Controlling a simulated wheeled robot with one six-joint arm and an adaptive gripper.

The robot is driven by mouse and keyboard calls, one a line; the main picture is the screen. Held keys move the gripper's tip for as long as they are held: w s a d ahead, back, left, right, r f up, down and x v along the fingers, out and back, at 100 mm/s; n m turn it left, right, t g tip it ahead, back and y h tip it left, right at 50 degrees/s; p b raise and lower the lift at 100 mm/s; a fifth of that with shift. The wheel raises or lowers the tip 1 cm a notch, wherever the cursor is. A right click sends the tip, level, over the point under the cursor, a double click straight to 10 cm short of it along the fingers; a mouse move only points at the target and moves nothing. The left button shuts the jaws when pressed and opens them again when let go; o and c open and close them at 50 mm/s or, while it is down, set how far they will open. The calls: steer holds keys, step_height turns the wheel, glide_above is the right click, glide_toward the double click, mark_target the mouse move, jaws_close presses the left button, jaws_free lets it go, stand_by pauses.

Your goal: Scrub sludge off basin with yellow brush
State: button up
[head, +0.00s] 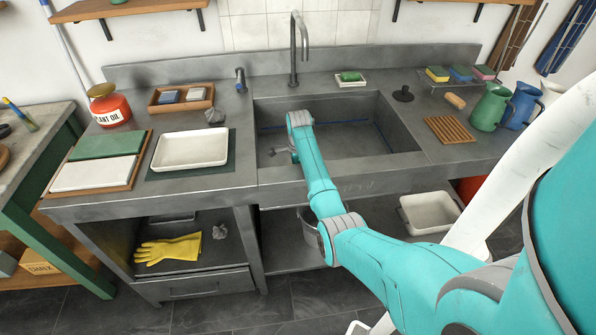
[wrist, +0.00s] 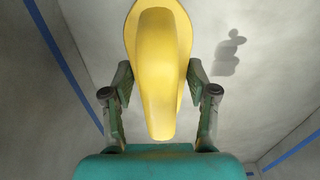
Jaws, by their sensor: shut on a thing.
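In the wrist view, my gripper (wrist: 160,82) is shut on the yellow brush (wrist: 159,60), its fingers on both sides of it. Only the brush's smooth yellow back or handle shows; bristles are not visible. The grey basin (head: 365,142) is sunk in the counter in the head view, with a blue line along its inner walls. My arm reaches over its front rim into the left part, and the gripper and brush are largely hidden there. In the wrist view, a dark grey patch (wrist: 229,54) lies on the pale basin surface; I cannot tell whether it is sludge or a shadow.
A tall tap (head: 294,50) stands behind the basin. A white tray (head: 190,150) sits left of it; a black plug (head: 403,94) and wooden slatted rack (head: 450,129) sit right. Green (head: 490,108) and blue jugs (head: 520,106) stand far right. The basin's right half looks clear.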

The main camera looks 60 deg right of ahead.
steer(key=shift+r, duration=3)
steer(key=shift+r, duration=1.55)
